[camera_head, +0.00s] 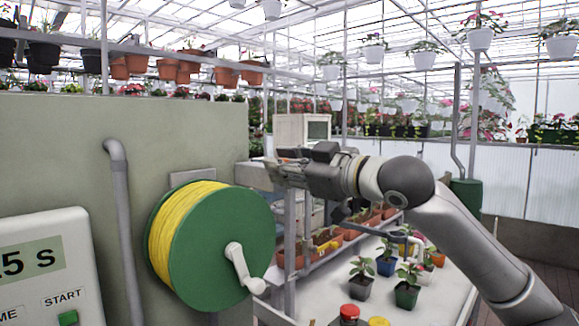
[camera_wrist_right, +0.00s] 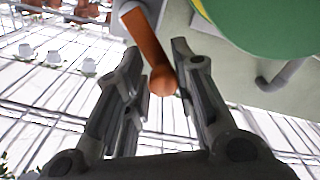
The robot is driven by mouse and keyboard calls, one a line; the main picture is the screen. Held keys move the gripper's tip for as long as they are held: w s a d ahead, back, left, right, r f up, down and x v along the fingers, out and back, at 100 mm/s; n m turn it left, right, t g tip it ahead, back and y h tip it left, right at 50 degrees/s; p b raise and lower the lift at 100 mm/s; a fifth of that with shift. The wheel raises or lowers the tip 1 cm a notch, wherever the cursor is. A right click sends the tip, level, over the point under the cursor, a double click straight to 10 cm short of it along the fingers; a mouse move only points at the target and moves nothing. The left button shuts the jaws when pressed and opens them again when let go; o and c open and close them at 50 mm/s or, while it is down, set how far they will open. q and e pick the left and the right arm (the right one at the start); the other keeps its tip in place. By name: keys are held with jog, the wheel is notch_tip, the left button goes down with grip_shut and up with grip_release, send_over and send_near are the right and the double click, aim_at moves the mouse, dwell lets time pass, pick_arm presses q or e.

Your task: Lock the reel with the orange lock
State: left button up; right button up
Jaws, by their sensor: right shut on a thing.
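The reel (camera_head: 222,248) is a green disc wound with yellow hose, mounted on the wall, with a white crank handle (camera_head: 242,268) on its face. Part of its green rim also shows at the top right of the right wrist view (camera_wrist_right: 265,22). My right gripper (camera_head: 272,172) is above and right of the reel, pointing left. The lock is hidden in the head view. My left gripper is out of view.
A grey pipe (camera_head: 120,220) runs down the green wall (camera_head: 60,130) left of the reel. A white panel (camera_head: 50,270) with a START button stands at the lower left. A bench (camera_head: 330,295) with potted plants lies below my right arm.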

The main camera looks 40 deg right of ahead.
jog(key=shift+o, duration=0.2)
jog(key=f+n, duration=0.1)
jog(key=a+f+n+b, duration=0.1)
jog(key=n, duration=0.1)
jog(key=f+n+b, duration=0.1)
jog(key=shift+a+n, duration=0.35)
jog(key=shift+n, duration=0.05)
jog(key=shift+a+f+n+b, duration=0.1)
jog(key=shift+f+n+b, duration=0.35)
jog(key=shift+n, duration=0.5)
jog(key=shift+a+f+n+b, duration=0.1)
jog(key=shift+f+n+b, duration=0.3)
jog(key=shift+n, duration=0.55)
jog(key=shift+c, duration=0.2)
jog(key=o, duration=0.9)
jog(key=shift+r, duration=0.1)
jog(key=shift+o, duration=0.2)
jog(key=shift+d+r, duration=0.1)
jog(key=shift+d+r, duration=0.1)
jog(key=s, duration=1.2)
jog(key=shift+d, duration=0.45)
